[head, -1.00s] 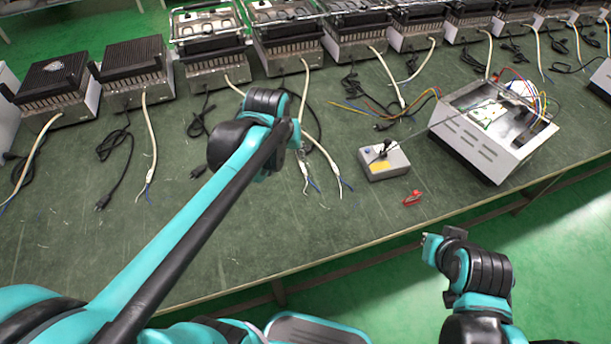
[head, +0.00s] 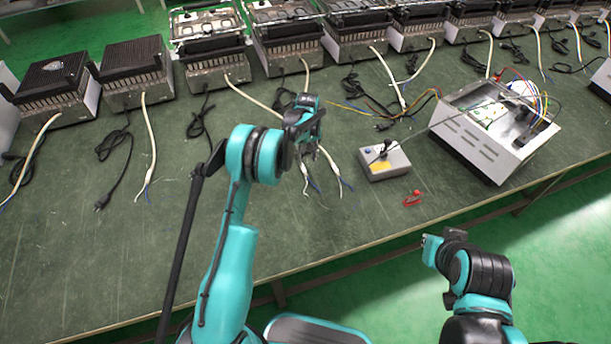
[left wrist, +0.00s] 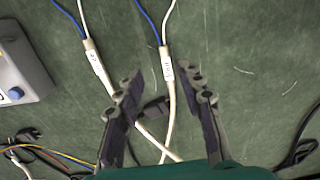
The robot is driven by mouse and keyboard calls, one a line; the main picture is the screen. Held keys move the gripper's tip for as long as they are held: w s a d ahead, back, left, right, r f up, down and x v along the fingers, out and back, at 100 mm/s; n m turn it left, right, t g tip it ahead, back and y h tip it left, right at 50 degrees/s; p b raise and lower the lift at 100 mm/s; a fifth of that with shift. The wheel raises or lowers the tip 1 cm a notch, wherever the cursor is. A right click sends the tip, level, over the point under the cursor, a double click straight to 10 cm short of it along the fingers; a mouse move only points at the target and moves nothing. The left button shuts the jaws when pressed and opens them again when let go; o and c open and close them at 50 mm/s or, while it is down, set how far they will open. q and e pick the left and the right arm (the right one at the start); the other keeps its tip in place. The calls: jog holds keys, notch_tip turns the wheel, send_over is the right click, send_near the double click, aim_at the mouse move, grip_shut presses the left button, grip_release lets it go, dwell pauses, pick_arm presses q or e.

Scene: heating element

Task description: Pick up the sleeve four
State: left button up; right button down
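Two white cables with pale, marked sleeves and blue and white wire ends lie on the green table. In the left wrist view one sleeve (left wrist: 167,70) lies between the fingertips, nearer the right one. The other sleeve (left wrist: 95,62) lies outside the left finger; it also shows in the head view (head: 335,173). The marks are too small to read surely. My left gripper (left wrist: 155,85) is open and empty above the cables; in the head view (head: 309,152) it points down at them. My right gripper (head: 430,246) hangs beyond the front table edge; its finger state is unclear.
A grey box with a black lever (head: 385,160) stands right of the cables, with a small red part (head: 413,198) in front of it. An opened metal unit (head: 490,130) stands farther right. Several heaters (head: 133,75) line the back.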

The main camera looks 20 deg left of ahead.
aim_at(306, 173)
pick_arm(q)
notch_tip(306, 173, down, 3)
jog(key=shift+b, duration=0.55)
jog(key=f+b, duration=0.1)
jog(key=f, duration=0.2)
jog(key=f+b, duration=0.1)
jog(key=shift+s+a+f+b, duration=0.15)
jog(key=shift+s+a+b, duration=0.15)
jog(key=shift+s, duration=0.1)
jog(key=shift+d+f, duration=0.1)
jog(key=shift+f, duration=0.35)
jog(key=shift+r, duration=0.15)
jog(key=shift+c, duration=0.9)
grip_shut()
